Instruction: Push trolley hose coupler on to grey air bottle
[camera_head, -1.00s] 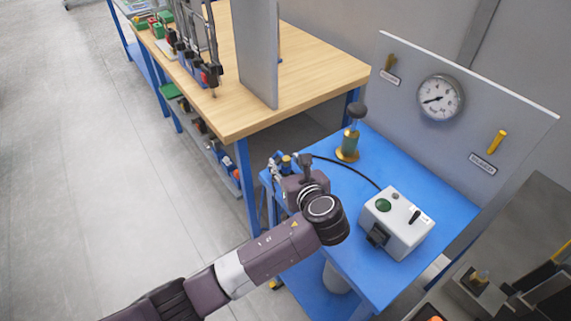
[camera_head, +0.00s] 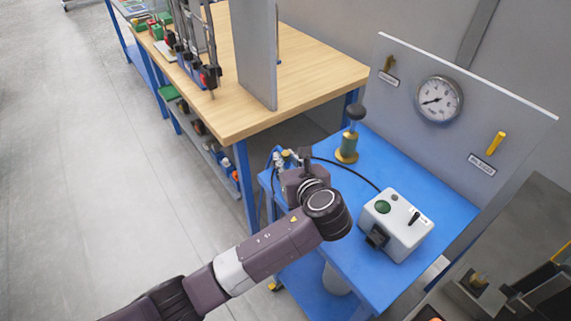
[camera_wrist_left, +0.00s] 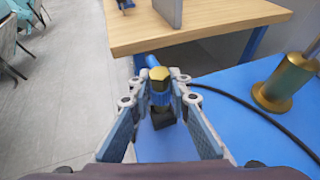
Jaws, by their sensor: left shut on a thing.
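The trolley hose coupler, with a brass hex top and a blue body (camera_wrist_left: 160,84), is between the fingertips of my left gripper (camera_wrist_left: 160,92). The fingers are shut on it from both sides. In the head view the left gripper (camera_head: 284,160) is at the left edge of the blue trolley (camera_head: 440,205), partly hidden by my wrist. A black hose (camera_head: 348,168) runs from near the gripper to a white box. A pale grey cylinder (camera_head: 336,280) stands low under the trolley top; I cannot tell whether it is the grey air bottle. My right gripper is not in view.
A brass post with a black knob (camera_head: 347,146) stands on the trolley behind the gripper. The white box (camera_head: 396,222) has a green button. A grey panel with a gauge (camera_head: 438,99) rises at the back. A wooden workbench (camera_head: 310,75) is beyond, and open floor lies left.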

